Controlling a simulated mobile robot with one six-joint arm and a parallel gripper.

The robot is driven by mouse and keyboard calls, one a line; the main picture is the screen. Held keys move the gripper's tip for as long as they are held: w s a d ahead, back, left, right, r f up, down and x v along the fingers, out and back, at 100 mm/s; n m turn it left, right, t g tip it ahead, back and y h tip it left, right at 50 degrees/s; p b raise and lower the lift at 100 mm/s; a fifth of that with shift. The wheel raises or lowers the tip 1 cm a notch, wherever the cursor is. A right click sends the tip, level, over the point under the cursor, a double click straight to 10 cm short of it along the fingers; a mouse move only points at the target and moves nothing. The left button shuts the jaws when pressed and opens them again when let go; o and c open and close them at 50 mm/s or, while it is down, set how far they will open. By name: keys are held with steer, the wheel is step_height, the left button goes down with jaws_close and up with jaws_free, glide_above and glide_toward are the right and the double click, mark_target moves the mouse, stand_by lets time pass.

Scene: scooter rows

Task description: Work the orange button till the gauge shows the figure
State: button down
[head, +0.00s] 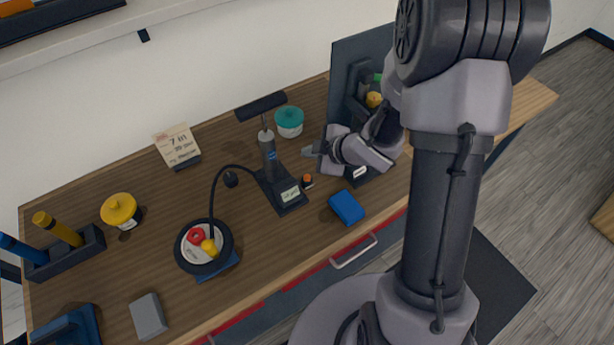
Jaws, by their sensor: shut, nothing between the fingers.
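The orange button (307,178) sits on a small dark box on the bench, just right of the pump's foot. My gripper (308,152) is shut and empty, pointing left, above and slightly behind the button in the picture; I see no contact. A grey floor pump (269,158) with a black handle stands left of it. A pale label or display (290,194) lies on its foot, too small to read; I cannot tell whether it is the gauge. A card (177,145) propped behind reads something like "7 in", with smaller illegible lines.
A black hose runs from the pump to a small wheel (186,261). A blue block (347,207) lies right of the button. A teal-lidded jar (289,122) stands behind, a yellow-lidded jar (120,211) at left. A dark upright panel (345,71) stands near my arm. The bench's front middle is mostly clear.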

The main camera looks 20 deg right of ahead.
mark_target(310, 179)
step_height(310, 179, down, 8)
steer(key=b, duration=0.6)
steer(key=shift+b, duration=0.35)
stand_by(1.3)
steer(key=shift+f+b, duration=0.35)
steer(key=shift+f, duration=0.05)
steer(key=shift+f+b, duration=0.4)
stand_by(0.5)
stand_by(1.4)
steer(key=shift+r+p, duration=0.8)
steer(key=shift+r, duration=0.1)
step_height(310, 179, up, 5)
steer(key=p, duration=0.4)
steer(key=shift+p, duration=0.3)
